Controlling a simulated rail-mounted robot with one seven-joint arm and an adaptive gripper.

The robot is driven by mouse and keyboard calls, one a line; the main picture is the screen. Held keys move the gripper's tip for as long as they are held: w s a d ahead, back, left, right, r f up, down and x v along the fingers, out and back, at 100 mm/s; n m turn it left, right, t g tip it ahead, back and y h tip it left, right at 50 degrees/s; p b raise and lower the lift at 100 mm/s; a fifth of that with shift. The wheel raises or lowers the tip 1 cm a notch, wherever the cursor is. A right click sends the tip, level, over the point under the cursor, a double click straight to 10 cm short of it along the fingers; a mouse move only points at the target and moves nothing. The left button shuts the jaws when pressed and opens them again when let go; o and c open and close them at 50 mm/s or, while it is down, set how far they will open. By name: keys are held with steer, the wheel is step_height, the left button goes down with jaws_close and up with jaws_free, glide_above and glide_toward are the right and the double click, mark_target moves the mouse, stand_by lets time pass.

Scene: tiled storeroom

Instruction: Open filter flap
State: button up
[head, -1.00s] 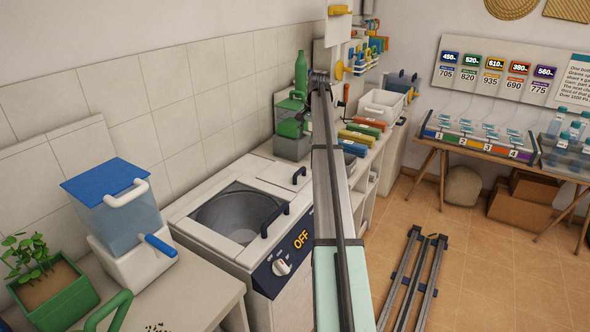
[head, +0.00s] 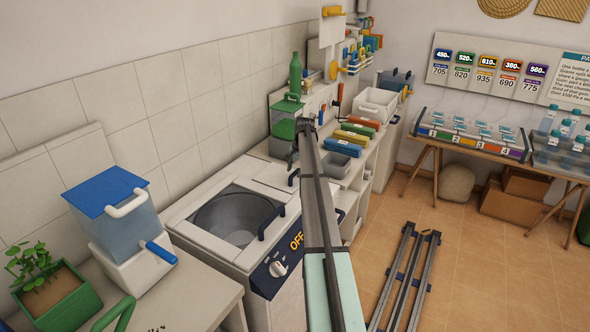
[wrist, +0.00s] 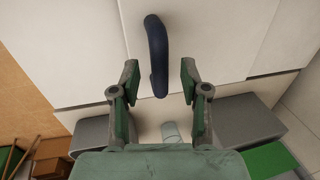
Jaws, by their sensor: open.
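The filter flap (head: 262,170) is a small white panel on top of the washing machine, behind the round tub opening. It lies flat, with a dark blue handle (head: 293,178) at its right side. In the wrist view, the dark blue handle (wrist: 155,48) curves up from the white surface, its lower end between my fingertips in the picture. My gripper (wrist: 160,72) is open and empty, its green-padded fingers on either side of it. I cannot tell whether they touch it. In the head view, my gripper (head: 291,158) hangs small and dark above the flap, partly merged with my arm.
The washing machine's tub opening (head: 236,215) and its front dark blue handle (head: 271,220) are nearby; its panel reads OFF. A green-lidded container (head: 284,122) and a green bottle (head: 295,74) stand just behind. A grey bin (head: 336,164) sits right of the flap.

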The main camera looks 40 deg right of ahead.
steer(key=shift+f, duration=0.5)
jaws_close()
steer(key=shift+w+r, duration=0.1)
steer(key=shift+r, duration=0.05)
